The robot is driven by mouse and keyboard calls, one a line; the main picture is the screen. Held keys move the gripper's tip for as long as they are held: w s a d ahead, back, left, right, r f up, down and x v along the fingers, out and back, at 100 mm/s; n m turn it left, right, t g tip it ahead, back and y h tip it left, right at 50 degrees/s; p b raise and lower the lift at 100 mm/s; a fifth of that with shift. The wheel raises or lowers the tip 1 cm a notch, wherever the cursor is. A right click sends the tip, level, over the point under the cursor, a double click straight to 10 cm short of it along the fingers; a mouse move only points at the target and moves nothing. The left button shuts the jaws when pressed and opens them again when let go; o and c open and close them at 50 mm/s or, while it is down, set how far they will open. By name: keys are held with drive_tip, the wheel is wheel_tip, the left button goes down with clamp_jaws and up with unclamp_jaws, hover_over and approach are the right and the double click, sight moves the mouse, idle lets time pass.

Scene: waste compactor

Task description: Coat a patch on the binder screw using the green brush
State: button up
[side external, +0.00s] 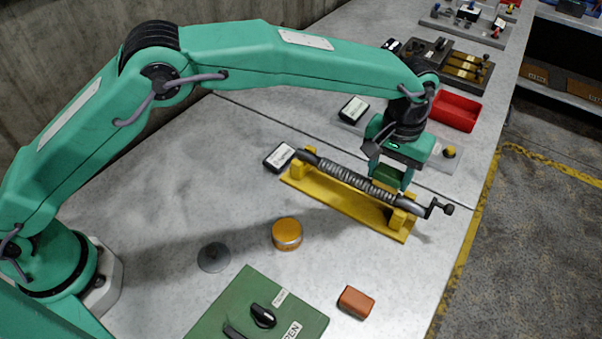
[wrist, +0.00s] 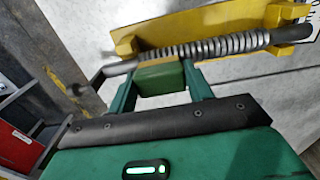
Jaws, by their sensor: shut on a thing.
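The binder screw (side external: 345,176) is a grey threaded rod lying across a yellow stand (side external: 335,200), with a black crank (side external: 437,207) at its right end. It also shows across the top of the wrist view (wrist: 215,46). My gripper (side external: 389,180) is shut on the green brush (side external: 388,174), a small green block. The brush (wrist: 160,78) sits between my two fingers in the wrist view, beside the crank-end part of the threads. I cannot tell whether it touches the screw. Its underside is hidden, and no coated patch is clear.
An orange round tin (side external: 287,234), a grey disc (side external: 213,257), a brown block (side external: 356,302) and a green panel (side external: 255,305) lie in front. A red tray (side external: 455,110) and a black labelled box (side external: 279,156) are behind. The table edge runs along the right.

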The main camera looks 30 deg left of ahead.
sight(329, 162)
drive_tip(key=shift+a+f, duration=0.3)
drive_tip(key=shift+f, duration=0.2)
drive_tip(key=shift+a, duration=6.15)
drive_tip(key=shift+d, duration=6.5)
drive_tip(key=shift+r, duration=4.1)
